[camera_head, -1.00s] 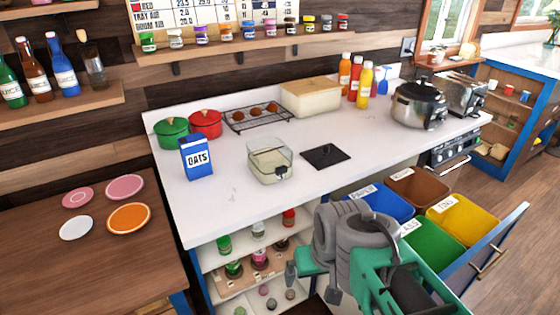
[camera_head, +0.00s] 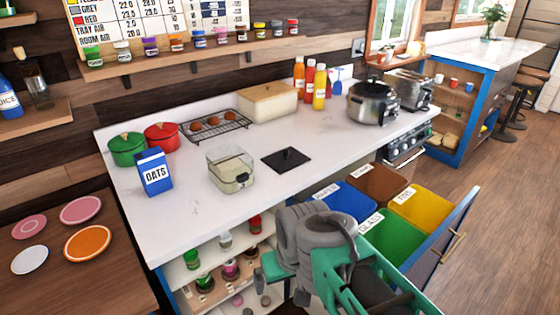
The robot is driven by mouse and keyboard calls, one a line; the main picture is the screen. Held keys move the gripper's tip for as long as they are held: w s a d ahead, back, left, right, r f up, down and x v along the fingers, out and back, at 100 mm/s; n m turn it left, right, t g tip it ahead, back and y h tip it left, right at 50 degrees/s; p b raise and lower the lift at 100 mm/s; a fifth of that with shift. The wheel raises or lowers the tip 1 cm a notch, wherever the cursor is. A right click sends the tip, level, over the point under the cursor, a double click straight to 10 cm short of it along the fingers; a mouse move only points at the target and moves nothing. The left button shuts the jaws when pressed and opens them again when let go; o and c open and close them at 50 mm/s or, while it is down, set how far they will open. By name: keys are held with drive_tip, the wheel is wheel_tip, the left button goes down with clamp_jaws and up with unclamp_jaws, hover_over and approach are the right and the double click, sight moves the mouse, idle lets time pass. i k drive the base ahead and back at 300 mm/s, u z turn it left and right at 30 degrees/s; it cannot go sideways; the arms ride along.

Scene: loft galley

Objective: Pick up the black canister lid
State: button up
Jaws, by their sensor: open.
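The black canister lid (camera_head: 286,160) is a flat dark square with a small knob on top. It lies on the white counter (camera_head: 215,222), just right of a clear square canister (camera_head: 231,174). The canister is open at the top and has pale contents low inside. My gripper (camera_head: 280,287) is at the lower middle of the picture, in front of the counter's shelves and well below and nearer than the lid. Its fingers are apart with nothing seen between them. My grey and green arm hides part of the shelves and drawer.
An open drawer with blue, brown, green and yellow bins (camera_head: 390,237) juts out at right. A blue oats box (camera_head: 155,172), red pot (camera_head: 161,136) and wire rack (camera_head: 216,126) stand left and behind. A steel pot (camera_head: 371,103) is at right. Counter around the lid is clear.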

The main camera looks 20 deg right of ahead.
sight(282, 161)
drive_tip(key=u, duration=0.6)
drive_tip(key=k, duration=0.65)
drive_tip(key=u, duration=0.7)
drive_tip(key=i, duration=0.7)
drive_tip(key=z, duration=1.05)
drive_tip(key=i, duration=0.95)
drive_tip(key=z, duration=0.25)
